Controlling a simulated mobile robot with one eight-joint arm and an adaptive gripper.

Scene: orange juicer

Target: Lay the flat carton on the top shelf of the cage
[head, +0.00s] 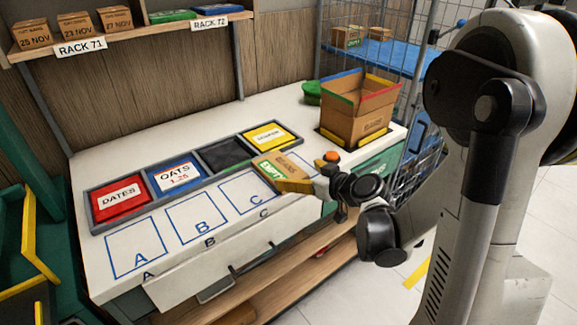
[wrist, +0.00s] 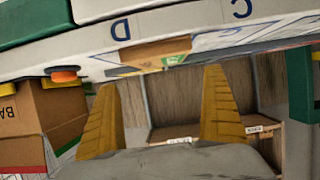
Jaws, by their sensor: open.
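The flat carton (head: 283,163), brown with a green and yellow label, lies on the white worktop near the lettered squares. It also shows in the wrist view (wrist: 155,50), ahead of the gap between my fingers. My gripper (head: 292,186) is open at the carton's near side, its yellow fingers spread in the wrist view (wrist: 160,108). I cannot tell whether they touch the carton. The wire cage (head: 392,95) stands behind the right end of the worktop. Its blue top shelf (head: 396,57) bears small brown boxes (head: 347,37); my arm hides part of the cage.
An open box with coloured rims (head: 352,112) stands at the worktop's right end. An orange button (head: 331,156) is close to my gripper. A tray row with dates (head: 120,198) and oats (head: 173,178) lies behind the squares. Squares A and B are clear.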

